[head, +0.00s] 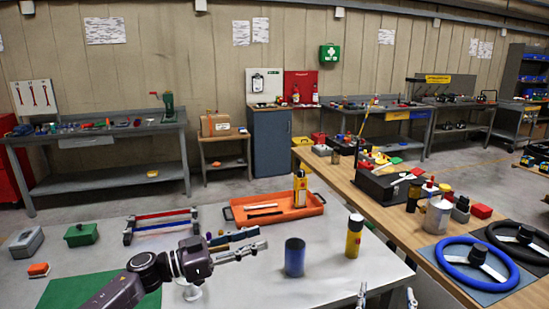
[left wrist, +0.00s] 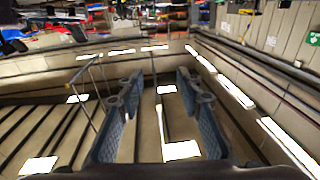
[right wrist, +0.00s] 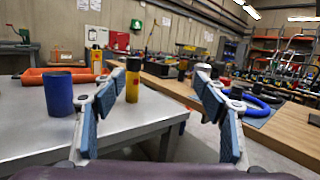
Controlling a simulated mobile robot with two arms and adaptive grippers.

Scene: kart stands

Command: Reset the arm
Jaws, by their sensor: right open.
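My left arm comes in from the lower left of the head view. Its gripper (head: 262,239) is over the light grey table, to the left of a blue cylinder (head: 294,257). In the left wrist view the two fingers of my left gripper (left wrist: 159,80) are apart with nothing between them. My right gripper (head: 387,293) shows only its fingertips at the bottom edge of the head view, near the table's right side.
The grey table (head: 330,280) also holds an orange tray (head: 313,208) with a yellow bottle (head: 300,190) and a red-and-blue rack (head: 160,223). A wooden bench (head: 385,215) with steering wheels (head: 476,264) stands to the right. A green mat (head: 60,293) lies at the lower left.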

